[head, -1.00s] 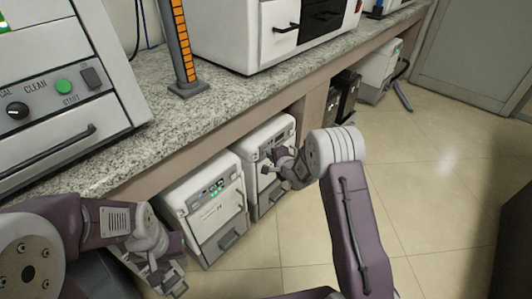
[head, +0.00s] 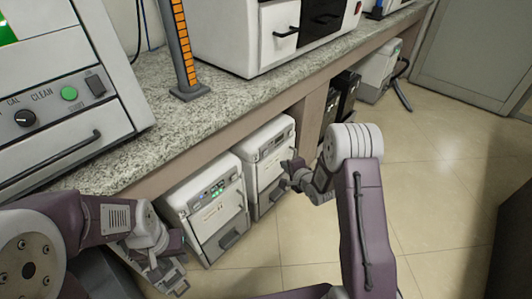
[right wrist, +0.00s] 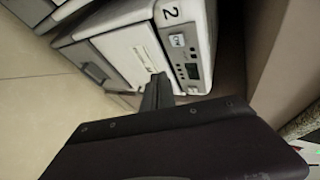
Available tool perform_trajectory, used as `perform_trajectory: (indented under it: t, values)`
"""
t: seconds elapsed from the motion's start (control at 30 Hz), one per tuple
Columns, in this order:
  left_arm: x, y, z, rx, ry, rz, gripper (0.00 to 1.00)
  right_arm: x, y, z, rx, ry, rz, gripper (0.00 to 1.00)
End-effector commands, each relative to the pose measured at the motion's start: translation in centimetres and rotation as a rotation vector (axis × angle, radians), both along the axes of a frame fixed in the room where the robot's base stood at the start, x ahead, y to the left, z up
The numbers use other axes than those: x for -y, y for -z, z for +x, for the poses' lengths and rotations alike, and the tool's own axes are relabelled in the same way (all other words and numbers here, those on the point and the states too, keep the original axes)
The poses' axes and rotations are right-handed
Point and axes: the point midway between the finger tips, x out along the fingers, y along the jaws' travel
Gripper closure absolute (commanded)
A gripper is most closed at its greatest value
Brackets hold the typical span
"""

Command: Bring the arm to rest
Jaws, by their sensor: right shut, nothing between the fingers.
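My right arm comes up from the bottom of the head view and bends at a grey joint. Its right gripper (head: 287,172) hangs in front of the white box units under the counter. It is shut and empty. In the right wrist view the dark shut fingers (right wrist: 156,95) stand out before a white unit marked 2 (right wrist: 125,45); I cannot tell whether they touch it. My left gripper (head: 172,277) is low at the left of the head view, partly hidden by its own wrist, and its opening is unclear.
Two white units, one on the left (head: 208,212) and one on the right (head: 266,160), stand on the floor below the granite counter (head: 150,120). A control panel machine (head: 60,100) and a white machine (head: 260,40) stand on the counter. The tiled floor (head: 440,190) at right is open.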

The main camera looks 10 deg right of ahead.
Motion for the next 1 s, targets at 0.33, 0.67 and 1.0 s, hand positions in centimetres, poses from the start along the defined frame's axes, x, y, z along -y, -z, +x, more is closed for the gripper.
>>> perform_trajectory:
  t: [0.33,0.67,1.0]
  values:
    - [0.0,-0.1,0.0,0.0,0.0,0.0,0.64,0.2,0.0,-0.3,0.0,0.0,0.0,1.0]
    - [0.0,-0.6,0.0,0.0,0.0,0.0,0.64,-1.8,-6.8,1.4,0.114,-0.042,-0.015,1.0]
    - [0.0,-1.6,0.0,0.0,0.0,0.0,0.64,-1.7,-13.1,-12.1,-0.208,-0.264,-0.596,1.0]
